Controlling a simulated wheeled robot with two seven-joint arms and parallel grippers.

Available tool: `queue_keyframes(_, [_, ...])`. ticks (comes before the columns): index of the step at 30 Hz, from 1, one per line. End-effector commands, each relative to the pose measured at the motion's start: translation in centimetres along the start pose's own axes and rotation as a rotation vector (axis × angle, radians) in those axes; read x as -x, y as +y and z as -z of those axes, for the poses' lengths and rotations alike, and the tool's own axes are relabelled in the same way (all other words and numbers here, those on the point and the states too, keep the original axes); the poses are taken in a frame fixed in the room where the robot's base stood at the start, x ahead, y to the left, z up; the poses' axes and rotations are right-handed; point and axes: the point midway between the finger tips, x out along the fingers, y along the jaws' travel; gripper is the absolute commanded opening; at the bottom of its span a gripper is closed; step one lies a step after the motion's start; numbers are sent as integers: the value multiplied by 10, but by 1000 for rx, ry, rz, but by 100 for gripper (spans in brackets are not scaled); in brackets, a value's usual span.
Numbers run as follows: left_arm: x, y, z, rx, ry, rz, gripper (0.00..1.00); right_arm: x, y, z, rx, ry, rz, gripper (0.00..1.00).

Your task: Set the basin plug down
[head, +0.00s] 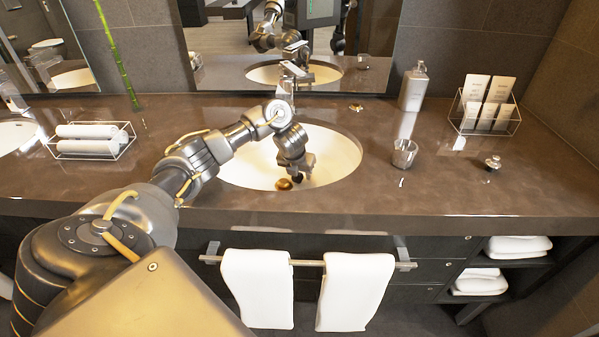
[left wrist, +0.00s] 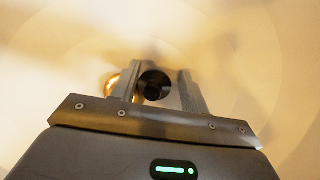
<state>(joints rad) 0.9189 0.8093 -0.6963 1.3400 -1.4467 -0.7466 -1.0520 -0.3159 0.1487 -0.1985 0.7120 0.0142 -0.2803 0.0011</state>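My left gripper (head: 297,172) reaches down into the right-hand basin (head: 335,152). A small dark round plug (head: 297,179) is at its fingertips, low in the basin beside the gold drain (head: 284,185). In the left wrist view the plug (left wrist: 153,85) shows as a dark disc with a black centre between the two fingers (left wrist: 160,80). The fingers stand apart, with a narrow light gap at the plug's right side. The gold drain rim (left wrist: 114,82) shows partly behind the left finger. Whether the plug touches the basin is unclear. My right gripper is out of view.
A metal cup (head: 404,154), a chrome knobbed item (head: 492,163), a dispenser bottle (head: 413,87) and a wire rack (head: 487,118) stand right of the basin. A towel basket (head: 92,147) stands left. The faucet (head: 296,70) is behind my arm.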

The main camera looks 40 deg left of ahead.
Motion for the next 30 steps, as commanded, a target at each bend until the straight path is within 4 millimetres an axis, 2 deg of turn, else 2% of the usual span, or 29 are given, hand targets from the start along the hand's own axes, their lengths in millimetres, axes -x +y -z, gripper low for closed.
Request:
queue_keyframes(1, [0, 0, 0, 0, 0, 0, 52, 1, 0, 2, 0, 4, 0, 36])
queue_keyframes(3, [0, 0, 0, 0, 0, 0, 58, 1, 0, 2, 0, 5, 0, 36])
queue_keyframes(11, [2, 0, -1, 1, -1, 0, 58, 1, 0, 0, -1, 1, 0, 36])
queue_keyframes(14, [10, 0, -4, 1, -2, 1, 58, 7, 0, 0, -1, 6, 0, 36])
queue_keyframes(19, [44, 1, -8, -3, -4, -2, 58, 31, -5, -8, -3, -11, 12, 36])
queue_keyframes(24, [81, 1, -8, -4, -6, -1, 58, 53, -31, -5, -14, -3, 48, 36])
queue_keyframes(30, [113, 1, -5, -2, -3, 0, 58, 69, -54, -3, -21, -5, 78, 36])
